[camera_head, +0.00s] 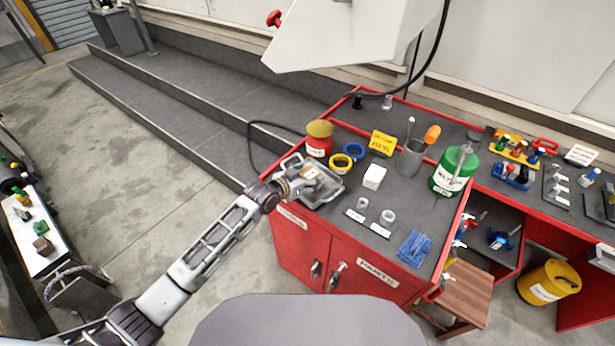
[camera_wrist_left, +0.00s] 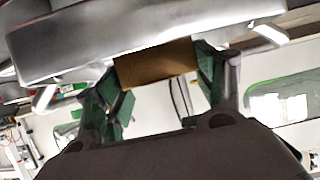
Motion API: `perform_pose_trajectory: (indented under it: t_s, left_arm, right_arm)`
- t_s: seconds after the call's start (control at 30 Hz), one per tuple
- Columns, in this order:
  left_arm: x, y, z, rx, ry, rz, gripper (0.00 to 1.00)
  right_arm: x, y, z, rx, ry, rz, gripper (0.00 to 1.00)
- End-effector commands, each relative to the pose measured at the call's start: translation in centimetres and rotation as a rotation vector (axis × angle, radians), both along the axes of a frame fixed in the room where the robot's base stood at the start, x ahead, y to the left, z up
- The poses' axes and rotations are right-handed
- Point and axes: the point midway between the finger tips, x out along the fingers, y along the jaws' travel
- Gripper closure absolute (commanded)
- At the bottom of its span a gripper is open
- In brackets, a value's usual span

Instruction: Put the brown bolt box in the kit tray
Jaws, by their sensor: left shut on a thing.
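My left gripper (camera_head: 305,180) is over the kit tray (camera_head: 326,198), a silver metal tray with handles at the left end of the red workbench. In the left wrist view, the gripper's green-padded fingers (camera_wrist_left: 158,78) are shut on the brown bolt box (camera_wrist_left: 155,63). The tray's shiny metal side (camera_wrist_left: 110,38) spans the top of that view, against the box's upper edge. I cannot tell whether the box touches the tray floor. In the head view the box is mostly hidden by the gripper. My right gripper is not in view.
Behind the tray stand a red jar with a yellow lid (camera_head: 319,139) and yellow (camera_head: 341,163) and blue (camera_head: 353,152) rings. A green bottle (camera_head: 454,171) is farther right.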

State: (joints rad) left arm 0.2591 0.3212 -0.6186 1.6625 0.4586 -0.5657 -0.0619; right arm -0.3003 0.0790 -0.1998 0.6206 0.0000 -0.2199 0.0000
Motion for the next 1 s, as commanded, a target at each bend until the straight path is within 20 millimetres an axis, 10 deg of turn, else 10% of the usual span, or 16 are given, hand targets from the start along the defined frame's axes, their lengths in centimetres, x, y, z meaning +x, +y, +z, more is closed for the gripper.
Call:
perform_pose_trajectory:
  t_s: [0.37,0.4,0.53,1.0]
  left_arm:
    - [0.05,-0.04,-0.13,-0.002,-0.002,0.0,0.66]
    - [0.01,-0.01,-0.23,0.0,0.0,0.0,0.26]
    - [0.0,0.0,-0.22,0.0,0.0,0.0,0.09]
    - [0.0,0.0,0.05,0.0,0.0,0.0,0.09]
  right_arm:
    - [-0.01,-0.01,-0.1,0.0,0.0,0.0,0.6]
    - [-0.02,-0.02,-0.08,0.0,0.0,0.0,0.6]
    - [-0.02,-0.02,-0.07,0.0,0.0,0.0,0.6]
    - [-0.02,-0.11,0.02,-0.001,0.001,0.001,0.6]
